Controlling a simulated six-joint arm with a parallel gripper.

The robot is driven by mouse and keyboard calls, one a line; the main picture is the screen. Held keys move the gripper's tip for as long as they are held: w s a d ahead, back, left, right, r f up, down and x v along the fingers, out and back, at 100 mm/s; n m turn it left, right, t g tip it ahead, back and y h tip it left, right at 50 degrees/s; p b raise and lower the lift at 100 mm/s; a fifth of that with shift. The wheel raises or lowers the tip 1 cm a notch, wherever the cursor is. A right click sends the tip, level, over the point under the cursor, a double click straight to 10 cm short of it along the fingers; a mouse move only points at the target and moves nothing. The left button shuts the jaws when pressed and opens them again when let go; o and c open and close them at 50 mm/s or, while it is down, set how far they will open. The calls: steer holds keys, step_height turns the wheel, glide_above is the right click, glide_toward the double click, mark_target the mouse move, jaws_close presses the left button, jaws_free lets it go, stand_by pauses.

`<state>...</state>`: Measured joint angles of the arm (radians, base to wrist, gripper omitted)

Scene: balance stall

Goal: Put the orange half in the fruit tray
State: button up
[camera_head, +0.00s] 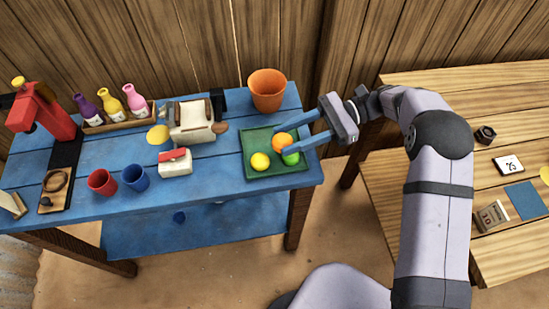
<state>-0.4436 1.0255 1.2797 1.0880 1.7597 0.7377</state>
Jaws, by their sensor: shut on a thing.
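The orange half (281,141) is an orange round piece at the tips of my gripper (291,138). My gripper has blue fingers and reaches in from the right, shut on the orange half over the fruit tray. The fruit tray (257,136) is green and shallow, at the right end of the blue table. A yellow fruit (260,161) and a green fruit (291,157) lie in the tray, the green one close by the orange half. I cannot tell whether the orange half touches the tray floor.
An orange bucket (267,90) stands behind the tray. A toaster-like machine (192,121) and a small white box with a red top (175,162) stand to its left. Red (102,182) and blue cups (134,178) are further left. A wooden table (480,90) is at right.

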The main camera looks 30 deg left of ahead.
mark_target(273, 150)
steer(key=shift+w+a+r+m+y+b, duration=0.6)
steer(key=shift+w+a+r+b, duration=1.25)
steer(key=shift+a+b, duration=1.05)
steer(key=shift+t, duration=0.3)
steer(key=shift+s+a+f+p, duration=0.1)
steer(key=shift+f+p, duration=0.05)
steer(key=shift+f, duration=2.25)
steer(key=shift+s+f+p, duration=0.1)
steer(key=shift+f+p, duration=0.05)
steer(key=shift+f, duration=2.25)
steer(key=shift+f, duration=0.1)
steer(key=o, duration=0.7)
steer(key=shift+o, duration=0.2)
